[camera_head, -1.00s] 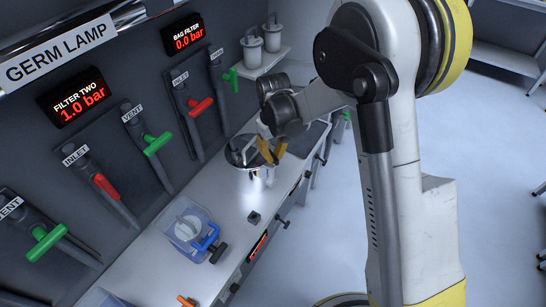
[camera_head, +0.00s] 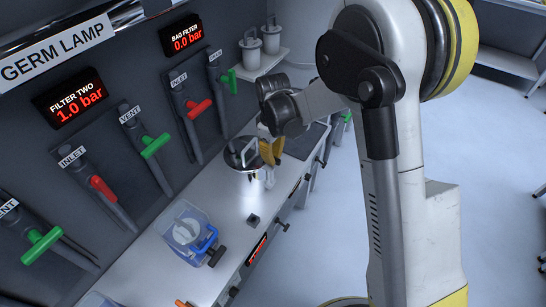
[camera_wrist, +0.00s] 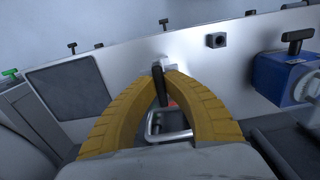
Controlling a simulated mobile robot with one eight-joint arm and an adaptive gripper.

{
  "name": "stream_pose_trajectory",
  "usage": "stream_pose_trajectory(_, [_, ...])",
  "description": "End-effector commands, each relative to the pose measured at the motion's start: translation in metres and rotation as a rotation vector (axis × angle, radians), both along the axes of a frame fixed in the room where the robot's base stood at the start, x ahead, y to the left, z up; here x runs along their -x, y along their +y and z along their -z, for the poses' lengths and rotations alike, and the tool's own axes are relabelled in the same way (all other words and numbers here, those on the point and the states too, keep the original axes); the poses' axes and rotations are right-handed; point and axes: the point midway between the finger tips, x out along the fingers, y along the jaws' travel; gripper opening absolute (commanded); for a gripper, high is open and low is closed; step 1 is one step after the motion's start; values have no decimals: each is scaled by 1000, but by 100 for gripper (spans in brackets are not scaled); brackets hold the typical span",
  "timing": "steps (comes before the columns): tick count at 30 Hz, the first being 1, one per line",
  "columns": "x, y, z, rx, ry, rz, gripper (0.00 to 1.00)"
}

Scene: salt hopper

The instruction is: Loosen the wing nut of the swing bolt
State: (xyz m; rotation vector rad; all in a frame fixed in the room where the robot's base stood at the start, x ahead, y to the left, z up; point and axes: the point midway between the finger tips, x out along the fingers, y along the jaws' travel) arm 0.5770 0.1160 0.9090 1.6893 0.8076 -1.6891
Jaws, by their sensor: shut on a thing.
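A steel vessel with a round lid and a loop handle (camera_head: 241,152) stands on the bench, left of my gripper (camera_head: 270,151). The loop handle (camera_wrist: 168,133) also shows between my fingers in the wrist view. My yellow fingers meet at their tips in the wrist view (camera_wrist: 163,78), shut on a slim dark piece (camera_wrist: 158,86), apparently the wing nut of the swing bolt. A pale metal part (camera_wrist: 165,62) shows just beyond the tips. The fingers hide most of the nut and bolt, so its thread and seating cannot be seen.
A clear bin (camera_head: 185,232) with a blue-and-black clamp stands nearer on the bench. A small dark block (camera_head: 253,219) lies near the front edge, where several black T-handles stick out. Valves with red and green handles line the wall. A dark mat (camera_wrist: 70,88) lies beyond the vessel.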

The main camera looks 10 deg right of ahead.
Motion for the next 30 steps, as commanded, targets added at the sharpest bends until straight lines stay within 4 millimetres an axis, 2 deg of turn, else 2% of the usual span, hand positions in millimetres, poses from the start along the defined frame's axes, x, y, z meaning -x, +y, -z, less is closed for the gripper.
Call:
stream_pose_trajectory(7, [0,0,0,0,0,0,0])
stream_pose_trajectory(8, [0,0,0,0,0,0,20])
stream_pose_trajectory(9, [0,0,0,0,0,1,32])
stream_pose_trajectory(10, [0,0,0,0,0,1,34])
stream_pose_trajectory(21, [0,0,-6,0,0,1,34])
stream_pose_trajectory(25, [0,0,-26,0,0,1,34])
stream_pose_trajectory(30, [1,0,-65,0,0,1,34])
